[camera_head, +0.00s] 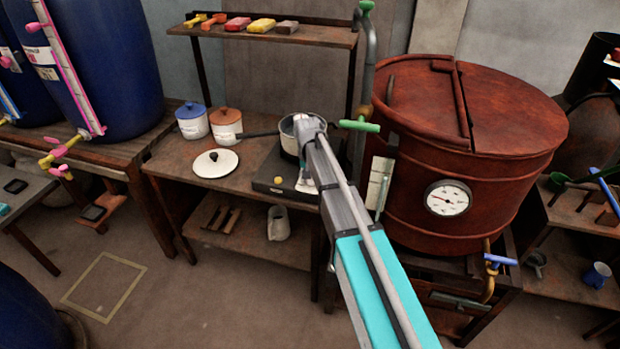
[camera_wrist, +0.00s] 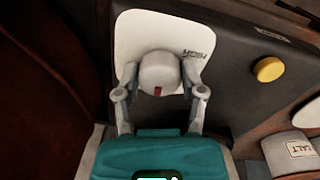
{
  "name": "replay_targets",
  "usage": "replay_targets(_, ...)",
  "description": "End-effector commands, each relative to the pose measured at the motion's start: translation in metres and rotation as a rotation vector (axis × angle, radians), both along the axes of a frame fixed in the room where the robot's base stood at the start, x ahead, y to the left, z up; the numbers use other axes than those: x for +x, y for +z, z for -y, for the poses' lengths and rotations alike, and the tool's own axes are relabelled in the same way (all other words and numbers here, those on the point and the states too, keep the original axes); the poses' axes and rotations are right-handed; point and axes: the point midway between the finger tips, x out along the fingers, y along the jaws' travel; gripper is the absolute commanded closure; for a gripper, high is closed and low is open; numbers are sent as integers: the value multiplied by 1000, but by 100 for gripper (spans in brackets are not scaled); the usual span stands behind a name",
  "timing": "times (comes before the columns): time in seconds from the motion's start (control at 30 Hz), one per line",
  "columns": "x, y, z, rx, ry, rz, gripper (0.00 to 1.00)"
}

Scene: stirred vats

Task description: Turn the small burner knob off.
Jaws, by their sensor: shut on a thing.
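The small burner (camera_head: 268,176) is a dark box on the wooden table in the head view, with a pot (camera_head: 288,142) on it. In the wrist view its dark front (camera_wrist: 235,90) carries a white plate (camera_wrist: 133,38) with lettering that reads "HIGH" upside down. A pale round knob (camera_wrist: 160,68) with a red mark on its lower edge sits on this plate. My gripper (camera_wrist: 160,84) has one finger on each side of the knob and is shut on it. In the head view my arm hides the knob; my gripper (camera_head: 307,182) shows at the burner's front.
A yellow button (camera_wrist: 269,69) sits beside the plate. A white lid (camera_head: 215,163) and two canisters (camera_head: 226,122) stand left of the burner. A large red-brown vat (camera_head: 400,190) stands close on the right. A jug (camera_head: 279,223) is on the lower shelf.

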Motion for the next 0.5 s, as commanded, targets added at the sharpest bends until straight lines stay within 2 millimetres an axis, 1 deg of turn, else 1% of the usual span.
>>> replay_targets(0.2, -1, 0, 0, 0, -73, -3, 95)
replay_targets(0.5, -1, 0, 0, 0, -91, -2, 95)
